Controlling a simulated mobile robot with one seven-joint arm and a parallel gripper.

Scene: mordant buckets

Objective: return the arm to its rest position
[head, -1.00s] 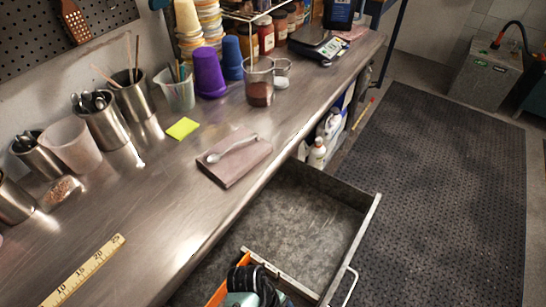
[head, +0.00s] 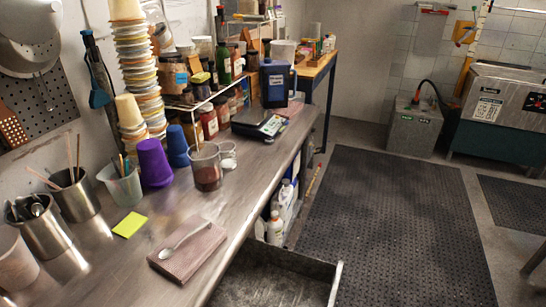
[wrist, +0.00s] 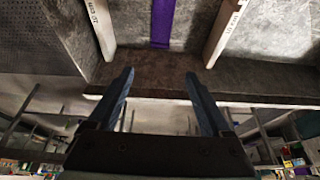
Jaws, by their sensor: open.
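My gripper (wrist: 158,88) shows in the wrist view, its two dark blue fingers spread apart with nothing between them. Beyond the fingertips is a grey metal compartment with a dark front edge (wrist: 160,70). Two pale lettered strips (wrist: 103,28) and (wrist: 226,30) run into it, and a purple strip (wrist: 162,22) lies between them. The fingers are close to the dark edge; I cannot tell whether they touch it. My arm and gripper are not in the head view.
An open metal drawer (head: 272,282) juts out from the steel counter (head: 150,240). The black floor mat (head: 390,215) is clear.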

